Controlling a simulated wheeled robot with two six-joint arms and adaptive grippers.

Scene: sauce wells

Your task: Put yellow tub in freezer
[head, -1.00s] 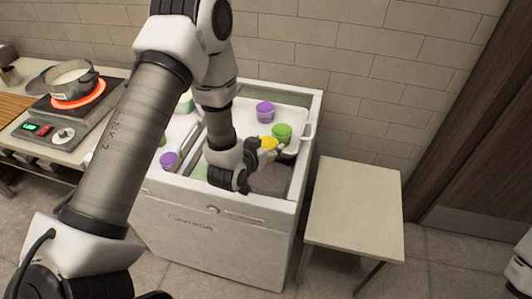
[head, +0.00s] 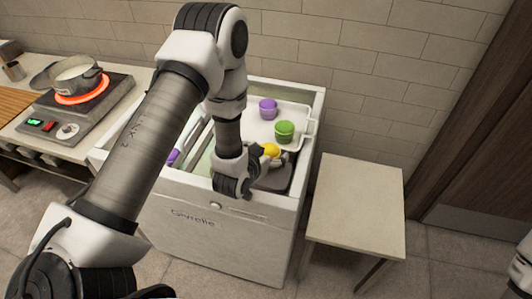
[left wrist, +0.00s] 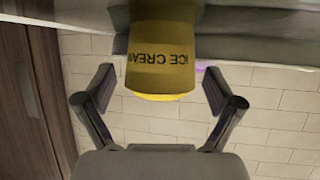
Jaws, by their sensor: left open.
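The yellow tub (head: 271,150) is in the open top of the white freezer (head: 222,232), toward its right side. In the left wrist view the tub (left wrist: 162,62) reads "ICE CREAM" upside down and stands between the spread fingers, with gaps on both sides. My left gripper (head: 256,160) is open beside the tub and hides part of it in the head view. It does not hold the tub. My right gripper is not in view.
A white tray (head: 300,112) at the freezer's back right holds a purple tub (head: 268,109) and a green tub (head: 284,131). Another purple tub (head: 173,157) is at left. A bare side table (head: 357,205) stands right. A pot (head: 78,78) sits on a glowing hotplate at left.

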